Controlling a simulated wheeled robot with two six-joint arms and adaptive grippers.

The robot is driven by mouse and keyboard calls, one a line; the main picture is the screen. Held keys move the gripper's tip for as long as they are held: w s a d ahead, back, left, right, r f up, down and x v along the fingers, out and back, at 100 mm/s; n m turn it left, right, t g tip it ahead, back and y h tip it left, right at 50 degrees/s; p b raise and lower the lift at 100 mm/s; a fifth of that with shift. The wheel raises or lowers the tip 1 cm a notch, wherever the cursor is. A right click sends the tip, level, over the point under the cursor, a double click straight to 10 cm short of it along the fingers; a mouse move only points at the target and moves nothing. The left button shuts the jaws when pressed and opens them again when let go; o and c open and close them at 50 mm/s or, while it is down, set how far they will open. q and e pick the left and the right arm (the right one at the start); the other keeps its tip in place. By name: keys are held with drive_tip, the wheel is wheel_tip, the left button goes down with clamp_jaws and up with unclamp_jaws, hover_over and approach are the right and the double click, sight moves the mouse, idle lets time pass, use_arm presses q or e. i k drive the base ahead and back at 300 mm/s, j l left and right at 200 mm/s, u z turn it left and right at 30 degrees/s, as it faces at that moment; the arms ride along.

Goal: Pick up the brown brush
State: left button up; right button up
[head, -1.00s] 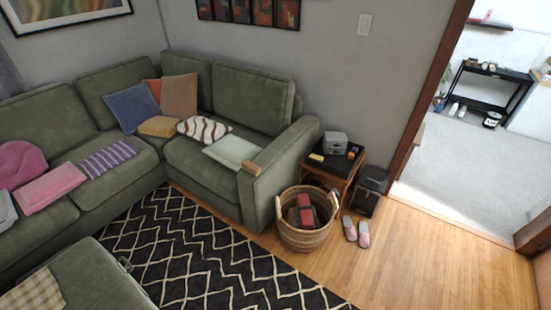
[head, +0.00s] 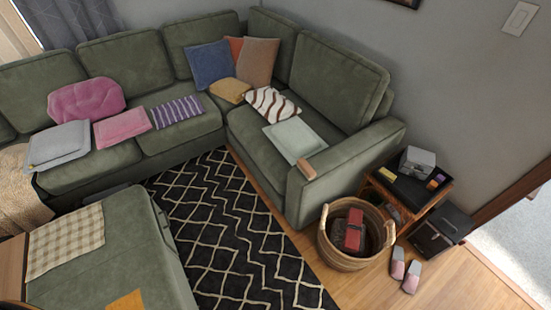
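A small brown, block-like thing (head: 307,169) lies at the front end of the sofa's right arm, beside a pale green cushion (head: 293,139). It may be the brown brush, but it is too small here to make out bristles or a handle. No other thing in view is clearly a brown brush. Neither of my grippers can be made out in the head view.
A green sectional (head: 345,72) fills the back and left. A wicker basket (head: 342,259) with red items, slippers (head: 411,277), a black box (head: 441,231) and a cluttered side table (head: 408,190) stand right. A green ottoman (head: 130,255) is near left. The patterned rug (head: 235,225) is clear.

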sight(306, 170)
drive_tip(key=i+j+u, duration=0.35)
drive_tip(key=i, duration=0.15)
drive_tip(key=i+u, duration=0.4)
drive_tip(key=i+z, duration=0.25)
drive_tip(key=z, duration=0.2)
drive_tip(key=i+j+z, duration=0.1)
drive_tip(key=z, duration=0.35)
drive_tip(key=i+j+z, duration=0.2)
drive_tip(key=z, duration=0.3)
drive_tip(key=i+j, duration=0.05)
drive_tip(key=i, duration=0.05)
